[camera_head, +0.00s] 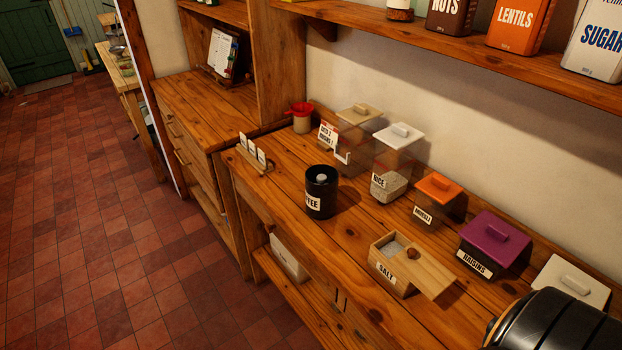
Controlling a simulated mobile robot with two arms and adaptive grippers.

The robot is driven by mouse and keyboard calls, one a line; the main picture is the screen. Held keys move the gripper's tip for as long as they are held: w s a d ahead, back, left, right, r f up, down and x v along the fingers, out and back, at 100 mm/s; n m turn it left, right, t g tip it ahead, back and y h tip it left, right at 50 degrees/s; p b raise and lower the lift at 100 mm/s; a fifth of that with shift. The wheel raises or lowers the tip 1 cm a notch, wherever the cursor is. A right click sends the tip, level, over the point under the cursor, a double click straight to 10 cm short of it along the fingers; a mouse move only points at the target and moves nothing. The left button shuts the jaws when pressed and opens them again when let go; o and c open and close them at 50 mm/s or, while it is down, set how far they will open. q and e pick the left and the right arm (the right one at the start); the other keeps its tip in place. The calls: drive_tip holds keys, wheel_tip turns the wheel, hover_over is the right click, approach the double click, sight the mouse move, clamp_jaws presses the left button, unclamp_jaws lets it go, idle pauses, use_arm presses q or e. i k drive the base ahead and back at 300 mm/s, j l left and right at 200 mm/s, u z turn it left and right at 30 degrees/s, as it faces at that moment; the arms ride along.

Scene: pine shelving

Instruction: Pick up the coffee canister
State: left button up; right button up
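The coffee canister (321,192) is a black cylinder with a light knob on top. Neither of my grippers is in view, and nothing touches the canister.
Behind the canister stand the rice jar (391,185) and another clear jar (357,128). To the right are an open salt box (387,272), an orange-lidded box (437,200) and a purple-lidded raisins box (495,244). A shelf (450,50) overhangs the back. A dark rounded object (560,325) fills the lower right corner.

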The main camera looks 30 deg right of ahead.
sight(321, 200)
drive_tip(key=i+j+z, duration=0.2)
drive_tip(key=i, duration=0.35)
drive_tip(key=i+j+z, duration=0.1)
drive_tip(key=i+z, duration=0.15)
drive_tip(key=i, duration=0.35)
drive_tip(key=z, duration=1.4)
